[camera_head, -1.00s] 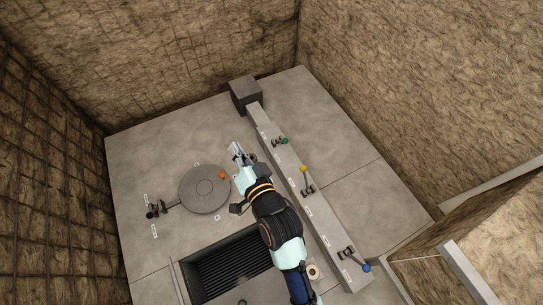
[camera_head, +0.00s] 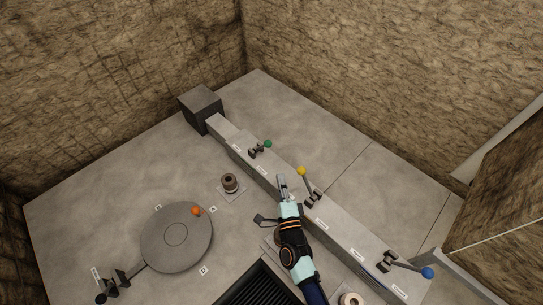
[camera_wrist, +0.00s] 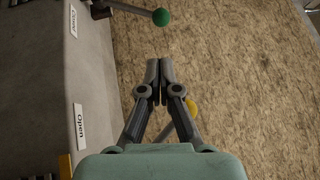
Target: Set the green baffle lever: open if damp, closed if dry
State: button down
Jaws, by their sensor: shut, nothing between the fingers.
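The green baffle lever has a green ball knob (camera_head: 268,143) on a short dark arm at a bracket on the long grey rail (camera_head: 345,236). The arm points toward the far right side of the rail. In the wrist view the green knob (camera_wrist: 161,17) is at the top, beyond my fingertips and apart from them. A white "Open" label (camera_wrist: 79,127) is on the rail at lower left; another label (camera_wrist: 72,22), probably "Closed", is nearer the lever. My gripper (camera_head: 282,180) is shut and empty, over the rail between the green and yellow levers.
A yellow-knobbed lever (camera_head: 302,171) is close right of my gripper; a blue-knobbed lever (camera_head: 427,272) is at the rail's near end. A round grey disc (camera_head: 176,236) with an orange knob (camera_head: 196,211) and a small dark cylinder (camera_head: 230,182) are left. A dark box (camera_head: 201,106) ends the rail.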

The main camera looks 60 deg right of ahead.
aim_at(262, 147)
jog(key=b+x, duration=0.2)
jog(key=x, duration=0.8)
jog(key=shift+b, duration=0.3)
jog(key=shift+r, duration=0.2)
